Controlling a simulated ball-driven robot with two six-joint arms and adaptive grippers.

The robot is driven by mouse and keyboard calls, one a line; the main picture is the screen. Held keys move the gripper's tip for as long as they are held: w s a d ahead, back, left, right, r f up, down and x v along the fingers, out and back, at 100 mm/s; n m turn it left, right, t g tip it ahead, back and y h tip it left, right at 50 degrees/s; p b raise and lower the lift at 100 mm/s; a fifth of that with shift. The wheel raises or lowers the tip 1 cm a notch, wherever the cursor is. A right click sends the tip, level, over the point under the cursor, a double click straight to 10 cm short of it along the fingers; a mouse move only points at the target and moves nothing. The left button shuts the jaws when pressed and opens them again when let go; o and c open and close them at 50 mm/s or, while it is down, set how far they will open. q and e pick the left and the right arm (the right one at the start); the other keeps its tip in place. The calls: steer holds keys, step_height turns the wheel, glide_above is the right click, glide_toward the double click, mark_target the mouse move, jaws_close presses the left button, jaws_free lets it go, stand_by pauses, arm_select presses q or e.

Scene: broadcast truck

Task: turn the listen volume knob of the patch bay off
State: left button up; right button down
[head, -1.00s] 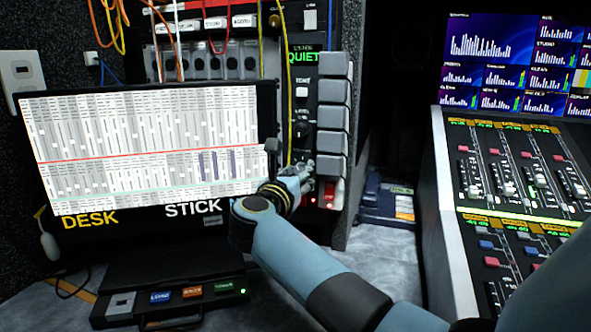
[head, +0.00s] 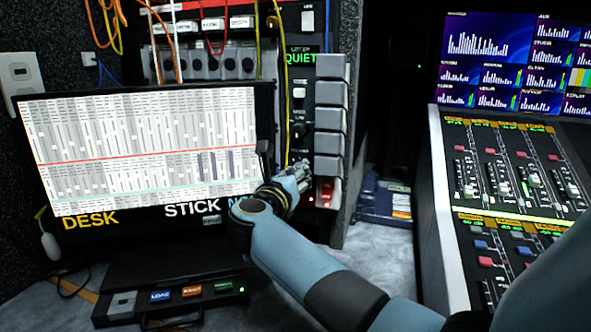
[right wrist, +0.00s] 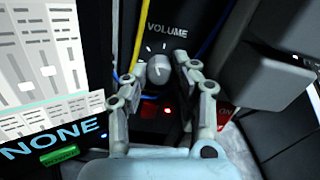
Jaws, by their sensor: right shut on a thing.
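The listen volume knob (right wrist: 158,70) of the patch bay (head: 302,100) is a small grey round knob under the word VOLUME, with white tick marks around it, in the right wrist view. My right gripper (right wrist: 155,72) is shut on it, one finger on each side. In the head view my right gripper (head: 300,174) reaches the lower part of the panel and hides the knob. The knob's pointer is too small to read surely. A green display (head: 301,58) on the panel reads QUIET. My left gripper is not in view.
A monitor (head: 145,150) stands close left of my right wrist. Grey blocks (head: 331,117) and a red lit switch (head: 325,192) are right of the gripper. Yellow and blue cables (right wrist: 133,35) hang near the knob. A mixing desk (head: 440,190) stands at right.

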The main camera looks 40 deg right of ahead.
steer(key=n+p, duration=0.3)
steer(key=n, duration=0.1)
steer(key=n+p, duration=0.3)
steer(key=n, duration=0.1)
steer(key=n+p, duration=0.2)
steer(key=n, duration=0.1)
steer(key=shift+r+n+p, duration=0.25)
steer(key=shift+n+p, duration=0.15)
steer(key=n+p, duration=0.2)
steer(key=n, duration=0.1)
steer(key=shift+n, duration=0.3)
steer(key=n+p, duration=0.5)
steer(key=n, duration=0.5)
steer(key=shift+n, duration=0.4)
steer(key=shift+f+n+p, duration=0.15)
steer(key=shift+n+p, duration=0.5)
steer(key=shift+n, duration=1.35)
